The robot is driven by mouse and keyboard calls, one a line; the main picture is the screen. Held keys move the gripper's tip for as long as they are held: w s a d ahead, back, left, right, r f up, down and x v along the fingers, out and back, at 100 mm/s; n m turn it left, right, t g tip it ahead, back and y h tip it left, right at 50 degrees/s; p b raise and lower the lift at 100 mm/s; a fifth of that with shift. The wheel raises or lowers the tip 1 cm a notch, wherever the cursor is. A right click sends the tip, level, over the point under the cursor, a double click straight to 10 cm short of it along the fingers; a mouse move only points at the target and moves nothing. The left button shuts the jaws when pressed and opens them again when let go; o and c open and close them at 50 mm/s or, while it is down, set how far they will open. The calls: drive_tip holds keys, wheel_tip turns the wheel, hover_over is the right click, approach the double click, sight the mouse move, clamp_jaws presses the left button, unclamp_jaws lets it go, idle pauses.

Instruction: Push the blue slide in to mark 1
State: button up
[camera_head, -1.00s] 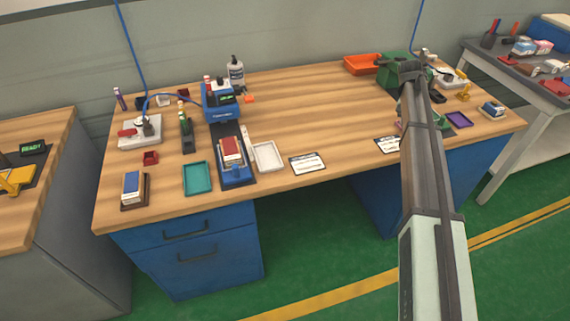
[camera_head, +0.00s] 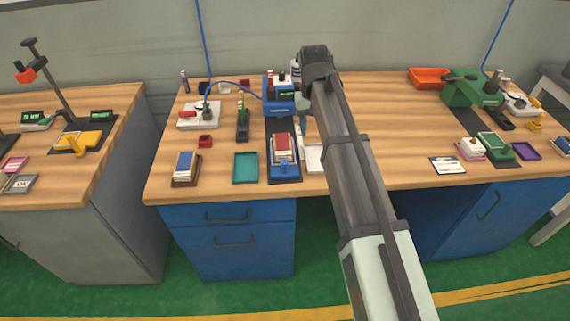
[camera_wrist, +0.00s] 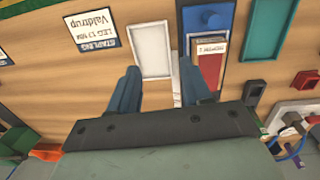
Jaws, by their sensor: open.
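The blue slide (camera_head: 286,171) sits at the front of a dark track on the left half of the bench, with a red-and-white box (camera_head: 282,148) on it. A blue machine (camera_head: 280,93) stands at the track's far end. My gripper (camera_wrist: 160,75) is open and empty, above the bench beside the slide and over a white tray (camera_wrist: 152,42). I cannot make out mark 1.
A teal tray (camera_head: 246,168) and a blue-topped box (camera_head: 185,167) lie left of the slide. A label card (camera_wrist: 90,32) lies past the white tray. A green machine (camera_head: 470,90) and an orange tray (camera_head: 430,78) are at the right.

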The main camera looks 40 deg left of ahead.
drive_tip(key=r+n, duration=0.1)
hover_over(285, 162)
drive_tip(key=shift+n+y, duration=0.3)
wheel_tip(285, 162, down, 14)
drive_tip(key=shift+r, duration=0.25)
drive_tip(key=shift+c, duration=0.2)
clamp_jaws()
idle(0.4)
